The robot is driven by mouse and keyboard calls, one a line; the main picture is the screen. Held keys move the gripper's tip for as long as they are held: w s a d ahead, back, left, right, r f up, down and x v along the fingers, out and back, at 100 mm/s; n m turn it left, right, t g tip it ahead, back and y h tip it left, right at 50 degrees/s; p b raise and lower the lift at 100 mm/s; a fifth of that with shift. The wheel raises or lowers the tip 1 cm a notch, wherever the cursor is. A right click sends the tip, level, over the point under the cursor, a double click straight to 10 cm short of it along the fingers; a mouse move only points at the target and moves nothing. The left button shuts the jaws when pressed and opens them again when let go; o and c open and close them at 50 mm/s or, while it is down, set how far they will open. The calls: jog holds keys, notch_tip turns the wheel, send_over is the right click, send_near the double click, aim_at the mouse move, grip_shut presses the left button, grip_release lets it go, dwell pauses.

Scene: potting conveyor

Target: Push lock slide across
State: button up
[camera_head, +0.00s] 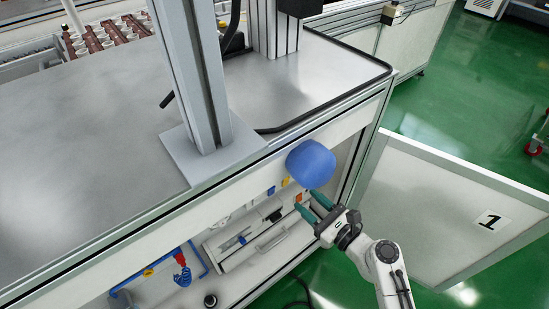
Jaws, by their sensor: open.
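My gripper (305,200) reaches into the open cabinet below the bench top. Its two teal fingers are spread apart, with nothing seen held between them. A small orange-red piece (298,198) shows right by the fingertips; I cannot tell whether they touch it. A yellow piece (286,182) and a small blue piece (271,190) sit in a row to its left. I cannot make out for certain which part is the lock slide; the fingers and a large blue rounded body (310,164) hide some of this area.
The cabinet door (440,205), marked 1, stands open to the right of my arm. A white drawer-like unit with a handle (270,241) lies lower in the cabinet. Green floor is clear beyond the door.

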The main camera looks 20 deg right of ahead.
jog(key=b+x, duration=0.1)
jog(key=x, duration=1)
jog(key=shift+b, duration=0.4)
jog(key=shift+c, duration=0.2)
grip_shut()
